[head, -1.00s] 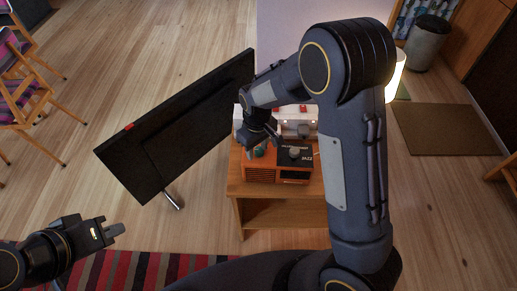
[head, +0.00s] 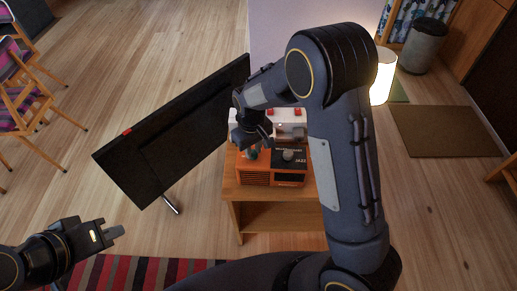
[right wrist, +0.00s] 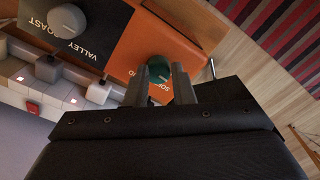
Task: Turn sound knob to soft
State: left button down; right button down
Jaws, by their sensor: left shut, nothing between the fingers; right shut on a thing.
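An orange radio (head: 270,178) with a dark dial panel stands on a small wooden cabinet. Its teal sound knob (right wrist: 157,69) sits on the orange part of the top, with the letters "SOF" and "ID" partly visible beside it. My right gripper (right wrist: 160,72) is shut on this knob, reaching down from above; the fingers hide part of the knob and lettering. I cannot tell which mark the knob points to. In the head view the right gripper (head: 254,149) mostly covers the knob. My left gripper (head: 116,232) is shut and empty at lower left, far from the radio.
A grey dial knob (right wrist: 68,20) is near the sound knob, by "VALLEY". A white unit (right wrist: 20,82) with grey knobs and a red button stands behind the radio. A large black screen (head: 170,135) leans left of the cabinet (head: 280,217). A lit lamp (head: 383,75) is at right.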

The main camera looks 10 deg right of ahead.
aim_at(254, 155)
jog(key=f+m, duration=0.1)
jog(key=m, duration=0.3)
jog(key=shift+s+d+f, duration=0.15)
jog(key=shift+d+f, duration=0.05)
jog(key=shift+f, duration=0.2)
pick_arm(q)
jog(key=shift+r+p, duration=0.25)
jog(key=shift+p, duration=0.25)
pick_arm(e)
jog(key=shift+m, duration=1.8)
jog(key=c, duration=1.5)
grip_release()
jog(key=o, duration=0.4)
jog(key=r, duration=0.5)
jog(key=w+a+r, duration=0.1)
jog(key=r, duration=0.1)
jog(key=shift+r+p, duration=0.3)
jog(key=shift+p, duration=0.05)
pick_arm(q)
jog(key=shift+w+a+r, duration=0.1)
jog(key=shift+w+a, duration=0.05)
jog(key=shift+w, duration=0.3)
jog(key=shift+w+a+r, duration=0.1)
jog(key=shift+w, duration=0.35)
pick_arm(e)
jog(key=shift+s+d+r, duration=0.25)
jog(key=shift+r, duration=0.35)
jog(key=shift+s+d+r, duration=0.2)
jog(key=shift+r, duration=0.35)
